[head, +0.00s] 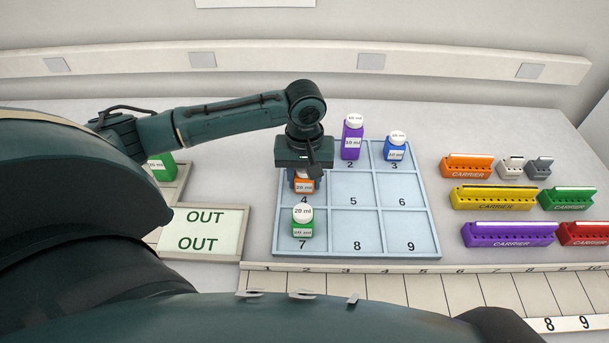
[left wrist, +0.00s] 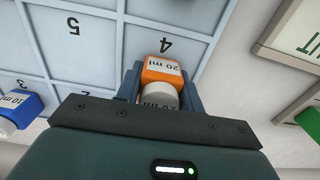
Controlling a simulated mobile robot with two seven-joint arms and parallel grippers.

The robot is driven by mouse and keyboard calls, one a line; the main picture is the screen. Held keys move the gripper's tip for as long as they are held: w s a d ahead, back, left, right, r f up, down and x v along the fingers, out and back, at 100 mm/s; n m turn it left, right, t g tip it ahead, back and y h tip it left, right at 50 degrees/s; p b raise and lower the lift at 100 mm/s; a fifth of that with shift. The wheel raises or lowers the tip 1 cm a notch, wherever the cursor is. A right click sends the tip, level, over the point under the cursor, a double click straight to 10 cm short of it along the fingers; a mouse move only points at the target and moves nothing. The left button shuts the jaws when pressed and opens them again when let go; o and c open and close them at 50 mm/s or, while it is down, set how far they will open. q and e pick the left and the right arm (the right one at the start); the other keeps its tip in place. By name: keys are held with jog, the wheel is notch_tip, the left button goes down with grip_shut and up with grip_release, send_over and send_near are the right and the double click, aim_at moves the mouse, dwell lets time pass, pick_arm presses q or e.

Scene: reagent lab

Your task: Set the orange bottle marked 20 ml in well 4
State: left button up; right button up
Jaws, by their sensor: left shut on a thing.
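The orange bottle (head: 304,186), marked 20 ml, is in my left gripper (head: 304,176) at well 4 of the blue-grey tray (head: 357,250). In the left wrist view the fingers of my left gripper (left wrist: 158,88) are shut on the orange bottle (left wrist: 162,70), which has a white cap. The printed 4 shows just beyond it. It looks upright in or just above well 4; the gripper hides its upper part in the head view, and I cannot tell whether its base touches the tray. My right gripper is not in view.
A green bottle (head: 302,224) stands in well 7, close in front of the orange one. A purple bottle (head: 352,138) is in well 2, a blue bottle (head: 396,147) in well 3. Wells 5, 6, 8 and 9 are empty. An OUT tray (head: 203,229) lies left; coloured carriers (head: 492,198) stand right.

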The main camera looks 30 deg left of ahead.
pick_arm(q)
jog(key=shift+f, duration=0.1)
jog(key=o, duration=1)
notch_tip(320, 180, up, 12)
jog(key=shift+r, duration=0.15)
dwell(0.5)
